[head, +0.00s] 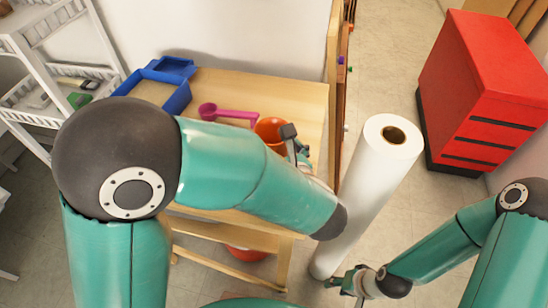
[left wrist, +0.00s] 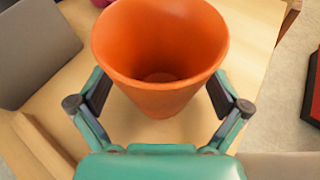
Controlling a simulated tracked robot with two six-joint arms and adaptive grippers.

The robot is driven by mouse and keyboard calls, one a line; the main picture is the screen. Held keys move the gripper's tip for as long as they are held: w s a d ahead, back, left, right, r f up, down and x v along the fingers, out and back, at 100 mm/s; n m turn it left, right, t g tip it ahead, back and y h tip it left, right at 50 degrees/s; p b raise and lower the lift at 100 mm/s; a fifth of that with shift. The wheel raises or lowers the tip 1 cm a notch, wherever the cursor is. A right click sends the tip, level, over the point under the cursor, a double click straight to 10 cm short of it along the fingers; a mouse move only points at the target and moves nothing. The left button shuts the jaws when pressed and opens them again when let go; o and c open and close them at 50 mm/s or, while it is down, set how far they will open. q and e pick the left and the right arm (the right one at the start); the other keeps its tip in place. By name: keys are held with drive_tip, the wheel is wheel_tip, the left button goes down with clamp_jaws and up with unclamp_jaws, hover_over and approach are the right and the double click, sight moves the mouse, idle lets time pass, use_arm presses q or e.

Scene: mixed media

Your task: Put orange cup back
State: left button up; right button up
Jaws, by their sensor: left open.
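The orange cup (head: 269,128) stands upright on the wooden table (head: 300,100), near its right end. In the left wrist view the cup (left wrist: 160,95) is large, its open mouth facing the camera and its inside empty. My left gripper (left wrist: 158,100) is open, one finger on each side of the cup's lower part; I cannot tell whether the pads touch it. In the head view my left gripper (head: 292,145) is partly hidden behind my arm, beside the cup. My right gripper (head: 345,284) is low at the bottom right, away from the table; its fingers are too small to judge.
A magenta scoop (head: 228,113) lies left of the cup, and a blue tray (head: 178,98) is at the table's left. A tall white roll (head: 365,185) stands right of the table. A red cabinet (head: 480,85) is at far right. An orange-red bowl (head: 246,254) sits below the tabletop.

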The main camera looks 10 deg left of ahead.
use_arm(q)
drive_tip(key=c, duration=0.3)
